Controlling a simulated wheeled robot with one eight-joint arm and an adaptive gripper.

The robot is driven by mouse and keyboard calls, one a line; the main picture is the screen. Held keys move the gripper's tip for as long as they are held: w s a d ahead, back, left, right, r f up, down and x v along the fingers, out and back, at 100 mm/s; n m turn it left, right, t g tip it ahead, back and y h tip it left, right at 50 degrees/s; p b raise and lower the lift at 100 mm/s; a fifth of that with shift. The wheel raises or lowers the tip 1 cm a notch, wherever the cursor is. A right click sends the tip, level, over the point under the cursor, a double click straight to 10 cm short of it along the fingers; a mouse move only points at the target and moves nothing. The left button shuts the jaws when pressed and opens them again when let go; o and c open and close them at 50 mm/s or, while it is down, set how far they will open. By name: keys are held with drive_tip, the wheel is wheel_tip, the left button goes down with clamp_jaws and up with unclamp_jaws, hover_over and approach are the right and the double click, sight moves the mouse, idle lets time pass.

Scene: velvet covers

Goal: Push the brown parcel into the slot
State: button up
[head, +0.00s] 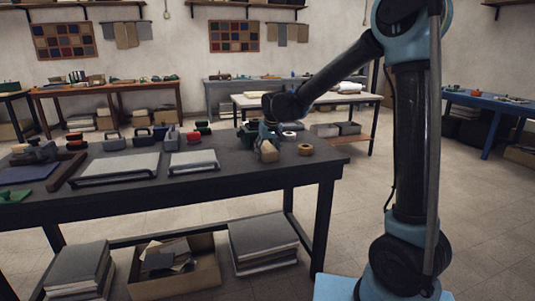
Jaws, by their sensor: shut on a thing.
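My gripper (267,138) is at the right part of the dark workbench (235,187), reached over from the right by my arm. Its fingers are shut on a small brown block, the brown parcel (268,152), low over the bench top. Whether the parcel touches the bench is too small to tell. I cannot make out a slot.
Two rolls of tape, a tan one (305,149) and a white one (289,136), lie right of the parcel. Two grey raised plates (115,167) (193,160) lie to the left. Several stamps line the bench behind them. The front right bench corner is clear.

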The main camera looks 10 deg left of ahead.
sight(264, 144)
drive_tip(key=shift+w, duration=0.1)
drive_tip(key=shift+w+a, duration=0.65)
drive_tip(key=shift+w, duration=0.35)
drive_tip(key=shift+w+a, duration=0.6)
drive_tip(key=shift+w, duration=0.35)
drive_tip(key=o, duration=1.4)
drive_tip(key=shift+c, duration=0.2)
